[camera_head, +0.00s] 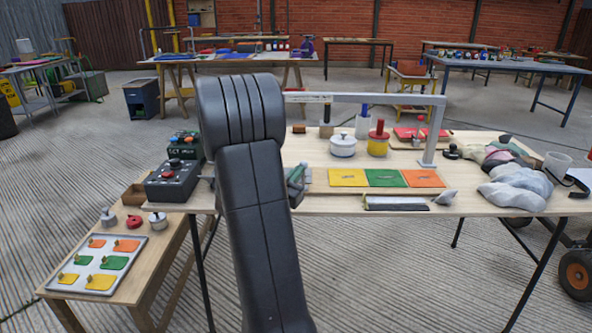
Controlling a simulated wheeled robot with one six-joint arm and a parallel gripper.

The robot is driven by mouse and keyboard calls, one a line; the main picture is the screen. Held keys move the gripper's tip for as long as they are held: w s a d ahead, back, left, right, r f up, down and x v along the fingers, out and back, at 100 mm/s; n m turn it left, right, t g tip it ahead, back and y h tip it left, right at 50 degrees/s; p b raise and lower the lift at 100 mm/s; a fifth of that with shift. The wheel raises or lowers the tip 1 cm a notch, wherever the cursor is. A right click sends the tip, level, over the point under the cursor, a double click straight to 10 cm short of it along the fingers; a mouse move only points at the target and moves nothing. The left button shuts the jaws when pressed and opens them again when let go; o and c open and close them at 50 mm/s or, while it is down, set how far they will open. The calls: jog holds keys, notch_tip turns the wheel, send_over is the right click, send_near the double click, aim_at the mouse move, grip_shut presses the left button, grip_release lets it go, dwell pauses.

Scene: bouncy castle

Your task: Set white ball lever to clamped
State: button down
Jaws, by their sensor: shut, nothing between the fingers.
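I cannot pick out a lever with a white ball in the head view. My own dark arm rises through the middle of the picture and hides part of the wooden worktable (460,160). My gripper does not show; the upper arm covers whatever is behind it. A small grey-green piece (297,185) shows just right of my arm at the table's front edge; what it is, I cannot tell. A dark control box (172,181) with red and pale buttons stands left of my arm. A short grey part beside it is partly hidden by my arm.
A grey metal frame (433,130) spans the worktable. Yellow, green and orange cards (385,178) lie near the front edge. A white pot (343,146) and a red-and-yellow pot (378,146) stand behind. Grey bags (515,190) fill the right end. A tray (98,265) sits on the lower left bench.

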jog(key=w+r+g+p, duration=0.1)
jog(key=p, duration=0.3)
jog(key=w+n+g+y+p, duration=0.1)
jog(key=p, duration=0.3)
jog(key=shift+w+r, duration=0.25)
jog(key=shift+r, duration=0.1)
jog(key=shift+w+n+g+y+p, duration=0.1)
jog(key=shift+n+g+y+p, duration=0.2)
jog(key=shift+g+p, duration=0.1)
